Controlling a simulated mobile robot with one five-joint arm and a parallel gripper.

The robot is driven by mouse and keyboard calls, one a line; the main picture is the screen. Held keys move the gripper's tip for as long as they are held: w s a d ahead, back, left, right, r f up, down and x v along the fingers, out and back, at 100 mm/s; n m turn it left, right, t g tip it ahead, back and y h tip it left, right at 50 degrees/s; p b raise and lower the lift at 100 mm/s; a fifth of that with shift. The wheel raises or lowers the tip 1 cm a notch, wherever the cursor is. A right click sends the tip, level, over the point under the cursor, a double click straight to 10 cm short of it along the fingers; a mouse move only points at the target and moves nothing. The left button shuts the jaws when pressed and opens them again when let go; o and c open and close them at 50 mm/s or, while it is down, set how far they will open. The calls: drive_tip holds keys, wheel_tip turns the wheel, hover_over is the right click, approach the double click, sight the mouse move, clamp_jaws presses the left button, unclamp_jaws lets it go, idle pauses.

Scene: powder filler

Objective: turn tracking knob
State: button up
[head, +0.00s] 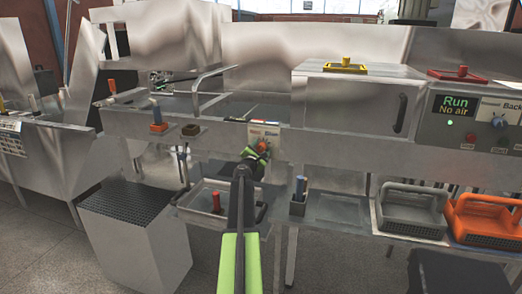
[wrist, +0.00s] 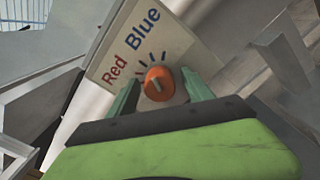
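The tracking knob (head: 264,146) is a small orange-red dial on a pale panel (head: 257,133) on the front of the machine. In the wrist view the knob (wrist: 157,84) has a slot across its face and dark tick marks above it. The panel (wrist: 150,48) reads "Red" at left and "Blue" at right. My gripper (head: 255,158) is in front of the knob. In the wrist view my gripper (wrist: 159,82) is open, with one green finger on each side of the knob and a visible gap on both sides. Whether the fingertips reach past the knob's face is unclear.
Grey (head: 411,187) and orange (head: 485,197) baskets sit below. A tray (head: 207,203) with a red piece lies under my arm at left.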

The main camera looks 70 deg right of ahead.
clamp_jaws()
drive_tip(key=shift+m, duration=0.4)
unclamp_jaws()
drive_tip(key=shift+a, duration=0.1)
drive_tip(key=a, duration=1.1)
drive_tip(key=s+a, duration=0.1)
drive_tip(key=a, duration=0.5)
drive_tip(key=shift+a, duration=0.15)
